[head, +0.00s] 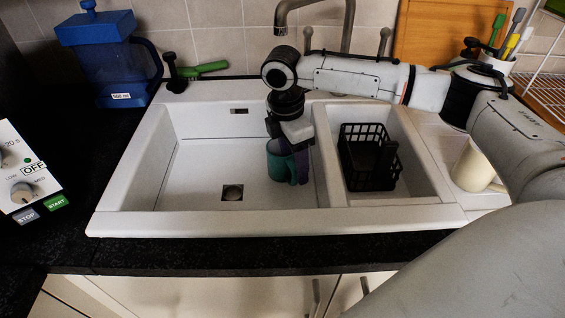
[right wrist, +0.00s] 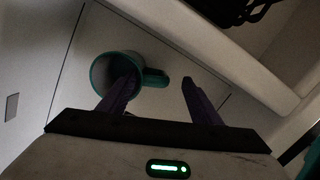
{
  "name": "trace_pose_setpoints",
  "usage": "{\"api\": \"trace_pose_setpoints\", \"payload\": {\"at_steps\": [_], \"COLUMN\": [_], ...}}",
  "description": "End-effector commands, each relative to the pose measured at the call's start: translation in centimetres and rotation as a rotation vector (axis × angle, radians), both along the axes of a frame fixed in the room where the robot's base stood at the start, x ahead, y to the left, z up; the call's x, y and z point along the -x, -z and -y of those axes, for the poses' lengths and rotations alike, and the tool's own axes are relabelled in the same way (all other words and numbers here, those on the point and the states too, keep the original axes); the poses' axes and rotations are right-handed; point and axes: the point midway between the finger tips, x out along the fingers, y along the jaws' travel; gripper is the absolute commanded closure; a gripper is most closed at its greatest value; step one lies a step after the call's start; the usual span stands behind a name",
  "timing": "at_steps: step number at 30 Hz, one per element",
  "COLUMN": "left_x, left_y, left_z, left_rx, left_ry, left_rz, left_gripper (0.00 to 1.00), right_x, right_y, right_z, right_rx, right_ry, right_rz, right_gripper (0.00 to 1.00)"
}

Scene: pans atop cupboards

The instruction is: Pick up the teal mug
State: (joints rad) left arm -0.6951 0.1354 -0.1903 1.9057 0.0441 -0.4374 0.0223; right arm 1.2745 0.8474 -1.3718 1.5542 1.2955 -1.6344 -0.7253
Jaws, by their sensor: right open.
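The teal mug (head: 278,163) stands in the large left basin of the white sink (head: 150,218), near the wall between the basins. My right gripper (head: 296,165) reaches down to it from above, partly hiding its right side. In the right wrist view, the mug (right wrist: 97,76) shows its round opening, with its handle pointing right. My right gripper (right wrist: 158,80) is open there. Its left purple finger overlaps the mug's opening, and its right finger is beyond the handle. The handle lies between the fingers. I cannot tell whether they touch. My left gripper is out of view.
A black basket (head: 370,170) sits in the small right basin. A cream mug (head: 473,168) stands on the drainboard. The tap (head: 290,15) rises behind the sink. A blue jug (head: 105,60) stands at the back left. The left basin is otherwise clear.

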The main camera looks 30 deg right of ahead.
Motion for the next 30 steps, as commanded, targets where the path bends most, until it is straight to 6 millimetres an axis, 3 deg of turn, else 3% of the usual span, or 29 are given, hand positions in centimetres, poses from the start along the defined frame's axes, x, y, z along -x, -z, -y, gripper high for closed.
{"api": "trace_pose_setpoints", "payload": {"at_steps": [9, 18, 28, 30], "left_x": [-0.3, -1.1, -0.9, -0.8], "left_y": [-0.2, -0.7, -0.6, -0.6], "left_z": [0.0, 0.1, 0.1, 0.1], "left_rx": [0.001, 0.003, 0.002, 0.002], "left_ry": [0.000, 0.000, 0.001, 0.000], "left_rz": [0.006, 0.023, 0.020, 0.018], "left_gripper": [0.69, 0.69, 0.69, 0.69], "right_x": [-0.3, -0.3, -0.2, -0.3], "right_y": [4.4, 4.8, 4.9, 4.8], "right_z": [0.0, 0.0, 0.0, 0.0], "right_rx": [0.000, -0.002, -0.002, -0.002], "right_ry": [-0.001, 0.000, -0.001, 0.000], "right_rz": [-0.001, 0.001, -0.001, 0.001], "right_gripper": [0.42, 0.42, 0.97, 1.00]}}
